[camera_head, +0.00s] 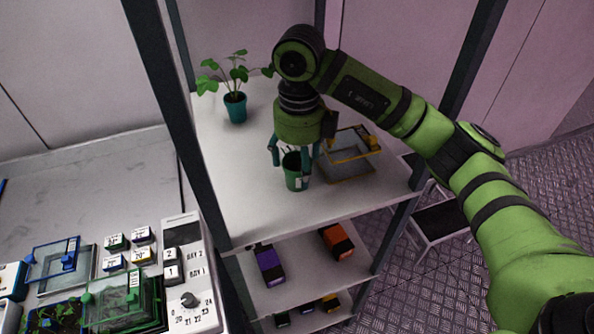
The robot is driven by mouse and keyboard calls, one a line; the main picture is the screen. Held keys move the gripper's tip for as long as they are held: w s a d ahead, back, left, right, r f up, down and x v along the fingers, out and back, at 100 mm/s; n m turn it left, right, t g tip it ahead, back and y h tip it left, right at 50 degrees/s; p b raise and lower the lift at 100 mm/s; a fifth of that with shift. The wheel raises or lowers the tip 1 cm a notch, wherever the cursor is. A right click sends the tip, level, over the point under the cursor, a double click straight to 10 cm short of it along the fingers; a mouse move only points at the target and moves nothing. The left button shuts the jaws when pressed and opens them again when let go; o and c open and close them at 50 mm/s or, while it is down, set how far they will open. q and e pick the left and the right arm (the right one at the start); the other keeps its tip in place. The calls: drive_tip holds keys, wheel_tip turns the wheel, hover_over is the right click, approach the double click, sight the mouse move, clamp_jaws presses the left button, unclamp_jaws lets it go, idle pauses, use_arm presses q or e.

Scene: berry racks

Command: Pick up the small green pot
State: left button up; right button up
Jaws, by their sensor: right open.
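The small green pot (296,180) stands upright on the rack's top shelf, with a pale label on its side and something dark inside it. My right gripper (293,163) points down over the pot, open, with its fingers on both sides of the pot's upper part. I cannot tell whether the fingers touch the pot. The arm comes in from the right. My left gripper is not in view.
A teal pot with a leafy plant (235,107) stands behind left on the top shelf (240,200). Dark rack posts (180,125) frame the shelf. Lower shelves hold purple (268,265) and orange (337,242) boxes.

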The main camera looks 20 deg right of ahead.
sight(295, 169)
drive_tip(key=shift+f+p, duration=0.5)
drive_tip(key=shift+f, duration=1)
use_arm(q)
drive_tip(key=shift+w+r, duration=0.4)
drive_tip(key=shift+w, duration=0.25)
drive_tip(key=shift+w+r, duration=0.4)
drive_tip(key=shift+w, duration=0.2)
use_arm(e)
drive_tip(key=shift+c, duration=0.4)
drive_tip(key=c, duration=1)
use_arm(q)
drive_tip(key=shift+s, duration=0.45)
use_arm(e)
drive_tip(key=shift+r, duration=0.15)
